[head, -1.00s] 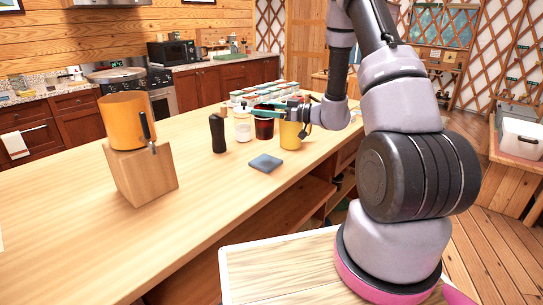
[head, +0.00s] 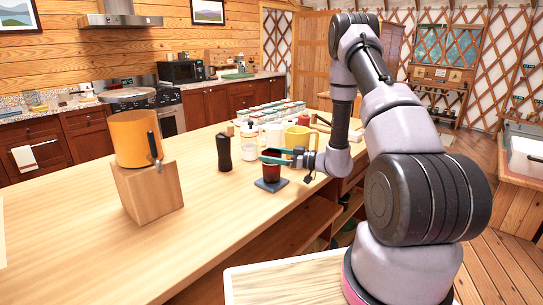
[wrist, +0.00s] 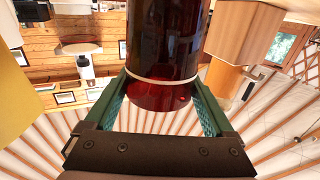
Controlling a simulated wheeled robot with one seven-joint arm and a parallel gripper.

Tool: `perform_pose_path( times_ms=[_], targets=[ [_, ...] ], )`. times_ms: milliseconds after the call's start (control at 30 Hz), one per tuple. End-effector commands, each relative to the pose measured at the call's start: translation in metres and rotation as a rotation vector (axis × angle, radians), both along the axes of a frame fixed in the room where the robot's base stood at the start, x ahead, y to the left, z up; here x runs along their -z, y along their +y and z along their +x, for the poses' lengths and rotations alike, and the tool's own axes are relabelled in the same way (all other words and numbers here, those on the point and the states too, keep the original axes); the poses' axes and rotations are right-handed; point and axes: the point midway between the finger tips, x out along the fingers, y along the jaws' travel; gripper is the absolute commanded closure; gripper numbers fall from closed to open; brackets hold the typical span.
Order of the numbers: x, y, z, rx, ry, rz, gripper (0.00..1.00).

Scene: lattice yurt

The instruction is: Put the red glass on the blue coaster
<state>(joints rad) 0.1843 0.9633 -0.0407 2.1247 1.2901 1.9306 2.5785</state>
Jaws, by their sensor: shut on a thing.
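The red glass (head: 271,170) is dark red and upright, directly over the blue coaster (head: 262,186) on the long wooden counter. I cannot tell whether its base touches the coaster. My gripper (head: 272,158) comes from the right and is shut on the glass. In the wrist view the glass (wrist: 163,40) sits between the two green fingers of my gripper (wrist: 163,95). That view looks upside down, and the coaster does not show in it.
A dark pepper mill (head: 223,152) and a white-filled jar (head: 249,140) stand behind left of the glass. A yellow mug (head: 298,137) is behind right, with several small jars beyond. A wooden block (head: 148,190) stands left. The counter between block and coaster is clear.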

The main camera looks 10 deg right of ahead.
Motion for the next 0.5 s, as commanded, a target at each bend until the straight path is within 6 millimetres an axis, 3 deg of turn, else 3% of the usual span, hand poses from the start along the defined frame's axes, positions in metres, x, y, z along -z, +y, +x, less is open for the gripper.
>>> perform_pose_path(
  times_ms=[100, 133, 167, 500],
  targets=[
    [0.0026, 0.0, 0.0, 0.0, 0.001, 0.001, 1.0],
    [0.0031, -0.0001, -0.0001, 0.0, 0.001, -0.001, 0.08],
    [0.0027, 0.0, 0.0, 0.0, 0.0, 0.0, 0.0],
    [-0.0004, -0.0035, -0.0014, 0.002, 0.001, -0.001, 0.0]
  ],
)
